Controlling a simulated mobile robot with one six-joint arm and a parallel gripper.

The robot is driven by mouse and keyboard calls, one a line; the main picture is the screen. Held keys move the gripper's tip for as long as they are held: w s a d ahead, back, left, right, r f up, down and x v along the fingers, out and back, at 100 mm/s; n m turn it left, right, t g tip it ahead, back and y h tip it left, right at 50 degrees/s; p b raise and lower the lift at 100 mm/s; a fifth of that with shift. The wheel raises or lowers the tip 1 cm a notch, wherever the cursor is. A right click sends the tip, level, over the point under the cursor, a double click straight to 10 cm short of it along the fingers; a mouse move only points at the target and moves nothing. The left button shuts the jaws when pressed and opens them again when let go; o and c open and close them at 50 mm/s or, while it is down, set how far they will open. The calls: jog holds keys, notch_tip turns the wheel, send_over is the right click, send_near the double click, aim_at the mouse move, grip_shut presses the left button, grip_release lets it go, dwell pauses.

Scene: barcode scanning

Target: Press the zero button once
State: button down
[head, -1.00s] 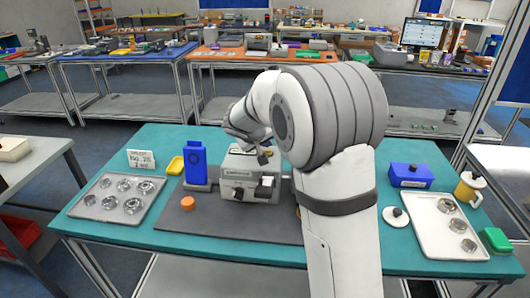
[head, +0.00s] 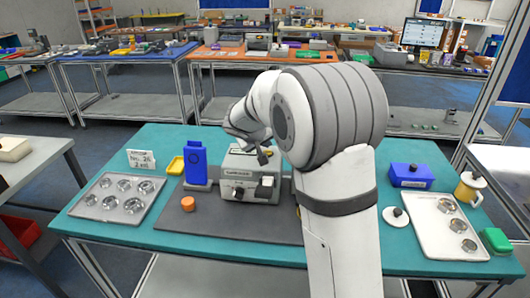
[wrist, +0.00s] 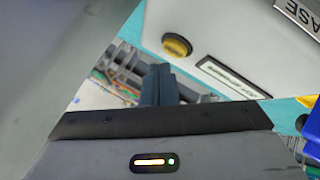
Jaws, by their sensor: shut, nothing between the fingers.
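In the wrist view, a yellow round button with a dark rim (wrist: 177,46) sits on the machine's pale face, beside a narrow display strip (wrist: 232,76). I cannot read any zero mark on the button. My gripper (wrist: 158,72) is shut and empty, its dark fingertips just below the button in the picture and apart from it. In the head view my gripper (head: 263,156) hangs over the machine's top; contact cannot be judged there.
A blue upright device (head: 196,167) and an orange round piece (head: 188,203) are left of the machine. A grey tray with metal rings (head: 118,211) lies farther left. A white tray (head: 424,232) and a blue box (head: 411,177) are at the right. My arm hides the mat's right part.

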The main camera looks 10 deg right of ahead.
jog(key=shift+s+f+b, duration=0.15)
jog(key=shift+f+b, duration=0.8)
jog(key=shift+b, duration=0.6)
dwell(0.6)
jog(key=shift+r, duration=0.1)
jog(key=shift+r+p, duration=0.3)
jog(key=shift+r, duration=0.5)
jog(key=shift+r+p, duration=1.35)
jog(key=shift+r, duration=1.2)
